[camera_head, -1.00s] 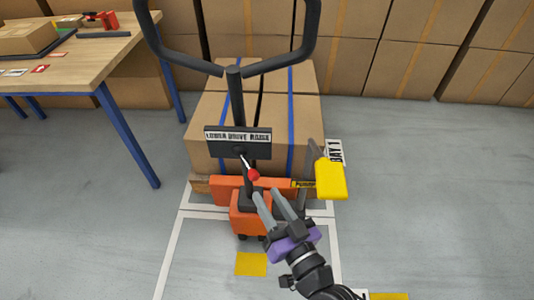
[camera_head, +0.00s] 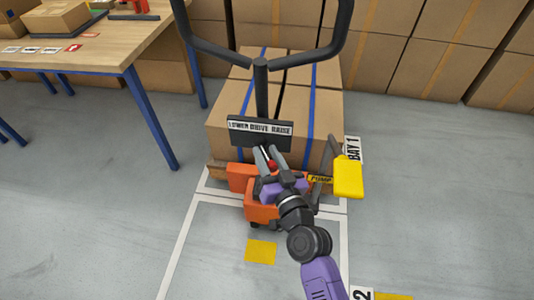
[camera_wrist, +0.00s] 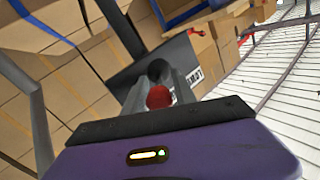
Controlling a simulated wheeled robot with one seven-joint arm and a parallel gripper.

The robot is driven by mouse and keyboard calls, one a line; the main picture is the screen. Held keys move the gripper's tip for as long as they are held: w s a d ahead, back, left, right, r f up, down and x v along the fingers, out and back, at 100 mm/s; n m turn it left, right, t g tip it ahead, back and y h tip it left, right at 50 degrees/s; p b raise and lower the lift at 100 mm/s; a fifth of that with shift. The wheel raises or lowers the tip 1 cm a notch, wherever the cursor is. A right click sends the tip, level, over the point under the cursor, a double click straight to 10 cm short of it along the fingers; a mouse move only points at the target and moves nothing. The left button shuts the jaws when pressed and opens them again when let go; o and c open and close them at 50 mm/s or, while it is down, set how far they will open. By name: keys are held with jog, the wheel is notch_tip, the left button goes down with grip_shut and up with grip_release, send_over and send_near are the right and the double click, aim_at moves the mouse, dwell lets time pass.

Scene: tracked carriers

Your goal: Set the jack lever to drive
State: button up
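The jack's label plate (camera_head: 245,131) reads LOWER DRIVE RAISE from left to right. The jack lever's red knob (camera_head: 271,165) shows below the plate, right of its middle; most of the lever is hidden by my fingers. My gripper (camera_head: 268,155) is at the lever, its fingers apart on either side of it. In the wrist view the red knob (camera_wrist: 159,97) sits between the two fingers, near their base, with the dark lever mount behind it. The fingers look open around the knob; firm contact is not visible.
The jack's handle (camera_head: 261,85) rises behind the plate. A yellow pump pedal (camera_head: 348,177) stands close on the right. A strapped box load (camera_head: 222,115) is behind. A wooden table (camera_head: 95,48) is at the left. Grey floor is free on both sides.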

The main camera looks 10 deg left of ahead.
grip_shut()
dwell(1.5)
